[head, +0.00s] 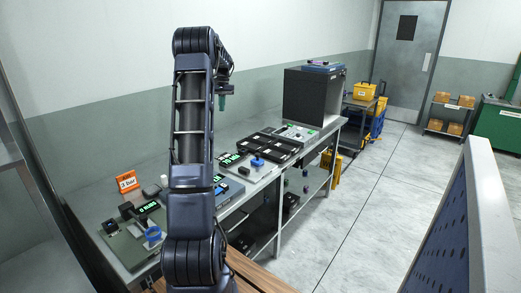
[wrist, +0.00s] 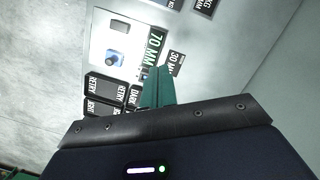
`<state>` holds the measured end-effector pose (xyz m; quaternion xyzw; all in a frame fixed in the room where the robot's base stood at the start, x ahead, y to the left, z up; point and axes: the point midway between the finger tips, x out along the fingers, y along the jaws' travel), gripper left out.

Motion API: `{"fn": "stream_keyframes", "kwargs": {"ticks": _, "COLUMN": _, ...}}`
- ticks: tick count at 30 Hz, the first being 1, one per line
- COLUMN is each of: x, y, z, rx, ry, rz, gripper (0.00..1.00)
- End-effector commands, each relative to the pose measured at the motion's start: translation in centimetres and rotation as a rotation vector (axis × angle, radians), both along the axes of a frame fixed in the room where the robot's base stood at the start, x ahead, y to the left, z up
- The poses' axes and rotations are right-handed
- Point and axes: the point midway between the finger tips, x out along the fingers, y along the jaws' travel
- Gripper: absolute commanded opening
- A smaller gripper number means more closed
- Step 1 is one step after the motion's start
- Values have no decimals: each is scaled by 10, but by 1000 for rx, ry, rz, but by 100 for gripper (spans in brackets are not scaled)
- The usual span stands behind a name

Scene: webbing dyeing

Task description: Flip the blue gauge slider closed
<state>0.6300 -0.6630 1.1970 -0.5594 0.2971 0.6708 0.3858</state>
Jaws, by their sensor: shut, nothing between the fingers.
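A small blue block (head: 257,162), likely the gauge slider, sits on a pale plate (head: 262,178) beside a green-lit display in the head view. In the wrist view a blue part (wrist: 116,54) with a dark round knob sits on that pale plate, next to the display reading 70 MM (wrist: 155,47). Whether the slider is open or closed I cannot tell. My gripper (head: 222,103) is raised above the bench, apart from the plate. Its green fingers (wrist: 159,88) are shut with nothing between them.
The bench also holds dark trays (head: 268,146), a blue ring (head: 153,236) on a green plate, and an orange 3 bar sign (head: 127,182). A dark cabinet (head: 312,95) stands on the bench farther back. Black labelled tiles (wrist: 104,85) lie near the plate. The floor at right is open.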

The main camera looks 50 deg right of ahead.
Motion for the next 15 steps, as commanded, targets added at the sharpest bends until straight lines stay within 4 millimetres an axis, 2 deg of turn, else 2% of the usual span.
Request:
{"fn": "stream_keyframes", "kwargs": {"ticks": 1, "x": -5, "y": -17, "z": -11, "rx": 11, "ry": 10, "rz": -21, "gripper": 0}}
{"fn": "stream_keyframes", "kwargs": {"ticks": 3, "x": -13, "y": -38, "z": -23, "rx": 23, "ry": 19, "rz": -48, "gripper": 0}}
{"fn": "stream_keyframes", "kwargs": {"ticks": 8, "x": -33, "y": -84, "z": -52, "rx": 53, "ry": 42, "rz": -107, "gripper": 0}}
{"fn": "stream_keyframes", "kwargs": {"ticks": 15, "x": -71, "y": -147, "z": -99, "rx": 101, "ry": 74, "rz": -195, "gripper": 0}}
